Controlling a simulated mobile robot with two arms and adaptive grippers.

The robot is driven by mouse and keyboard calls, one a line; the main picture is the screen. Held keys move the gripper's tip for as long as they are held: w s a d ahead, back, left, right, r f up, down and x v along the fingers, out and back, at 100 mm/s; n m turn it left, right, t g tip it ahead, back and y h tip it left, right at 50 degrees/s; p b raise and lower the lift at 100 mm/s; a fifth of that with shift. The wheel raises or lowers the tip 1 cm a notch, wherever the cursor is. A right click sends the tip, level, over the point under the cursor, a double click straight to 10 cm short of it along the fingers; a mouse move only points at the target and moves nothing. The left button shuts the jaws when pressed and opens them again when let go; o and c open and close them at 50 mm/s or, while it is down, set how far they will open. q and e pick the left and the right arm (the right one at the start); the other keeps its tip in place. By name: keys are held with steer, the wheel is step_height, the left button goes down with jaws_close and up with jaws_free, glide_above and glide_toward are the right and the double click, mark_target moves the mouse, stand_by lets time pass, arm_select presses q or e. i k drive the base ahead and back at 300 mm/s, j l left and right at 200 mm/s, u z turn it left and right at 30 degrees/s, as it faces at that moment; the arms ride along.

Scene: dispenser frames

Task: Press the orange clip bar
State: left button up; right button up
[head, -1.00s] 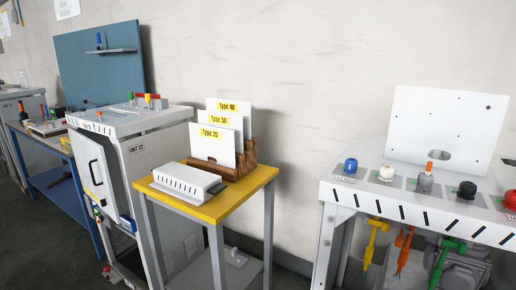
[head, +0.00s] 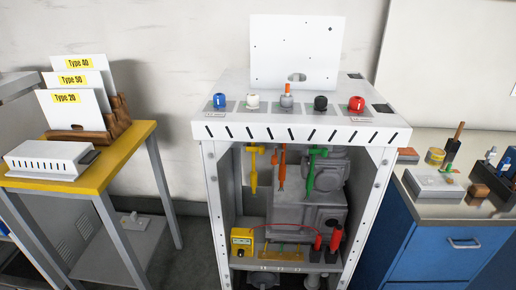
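An orange hanging piece (head: 282,168), likely the orange clip bar, hangs under the top of the white dispenser frame (head: 290,132), in its open front. It is between a yellow hanging piece (head: 253,168) on the left and a green one (head: 316,168) on the right. Its lower end is narrow and points down. Too little detail shows to tell whether it is pressed. Neither of my grippers is in view.
Blue (head: 219,101), white (head: 252,102), black (head: 320,103) and red (head: 356,104) knobs line the top, with an orange-tipped grey post (head: 287,98) in the middle. A yellow table (head: 95,183) stands left, a blue cabinet (head: 440,245) right. Floor shows between frame and yellow table.

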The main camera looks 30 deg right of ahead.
mark_target(274, 162)
steer(key=j+z, duration=0.1)
steer(key=z, duration=0.7)
steer(key=j+z, duration=0.1)
steer(key=z, duration=0.3)
steer(key=k+z, duration=0.1)
steer(key=z, duration=0.3)
